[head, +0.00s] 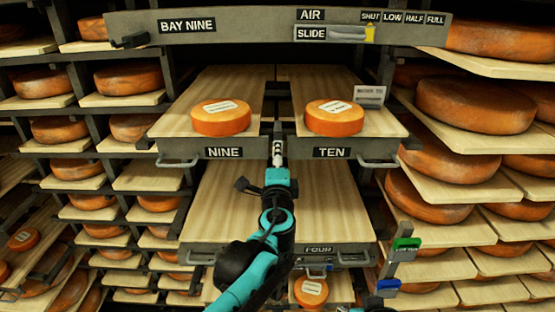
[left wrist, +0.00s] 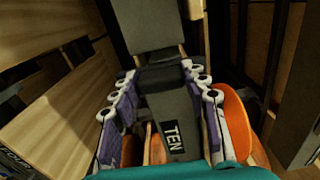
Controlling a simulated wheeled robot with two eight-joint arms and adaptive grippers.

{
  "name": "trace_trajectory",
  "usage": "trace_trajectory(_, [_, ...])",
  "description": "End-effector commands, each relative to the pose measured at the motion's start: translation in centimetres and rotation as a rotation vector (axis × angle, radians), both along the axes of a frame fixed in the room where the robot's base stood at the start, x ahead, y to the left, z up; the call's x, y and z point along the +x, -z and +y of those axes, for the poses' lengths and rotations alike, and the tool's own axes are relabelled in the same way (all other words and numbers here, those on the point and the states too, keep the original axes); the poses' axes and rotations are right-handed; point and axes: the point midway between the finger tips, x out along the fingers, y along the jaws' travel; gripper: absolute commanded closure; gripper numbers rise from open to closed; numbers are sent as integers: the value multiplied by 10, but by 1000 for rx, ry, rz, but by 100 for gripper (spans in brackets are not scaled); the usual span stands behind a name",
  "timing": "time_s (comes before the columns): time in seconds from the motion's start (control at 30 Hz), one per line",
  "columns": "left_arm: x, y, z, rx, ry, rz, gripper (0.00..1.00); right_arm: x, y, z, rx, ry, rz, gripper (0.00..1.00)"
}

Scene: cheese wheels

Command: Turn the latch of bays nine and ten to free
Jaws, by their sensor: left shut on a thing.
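Bay nine's board (head: 190,126) and bay ten's board (head: 365,126) lie side by side, each with an orange cheese wheel near its front. A dark latch piece (head: 278,128) stands upright at the divider between the NINE and TEN labels. My left gripper (head: 278,147) is shut on it, reaching up from below. In the left wrist view the fingers (left wrist: 160,92) lie on both sides of a dark grey piece (left wrist: 160,76), with the TEN label below it. The fingers hide part of the latch, and I cannot tell its exact turn.
A beam (head: 250,25) labelled BAY NINE and AIR SLIDE crosses above. Board FOUR's front rail (head: 280,257) lies below, behind my left arm. Racks of cheese wheels stand at both sides. Green (head: 405,244) and blue (head: 388,287) tags hang at lower right.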

Motion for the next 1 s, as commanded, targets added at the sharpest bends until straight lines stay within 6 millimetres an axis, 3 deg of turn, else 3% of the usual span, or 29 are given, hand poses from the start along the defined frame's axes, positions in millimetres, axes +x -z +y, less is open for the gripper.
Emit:
trace_trajectory(0.6, [0, 1, 1, -44, -1, 1, 84, 0, 1, 0, 0, 0, 0, 60])
trace_trajectory(0.63, [0, 1, 1, -44, -1, 1, 50, 0, 1, 0, 0, 0, 0, 60])
trace_trajectory(0.7, [0, 1, 1, -43, -1, 1, 34, 0, 1, 0, 0, 0, 0, 60])
trace_trajectory(1.0, [-1, 0, 0, -41, 0, 0, 34, 0, 1, 0, 0, 0, 0, 60])
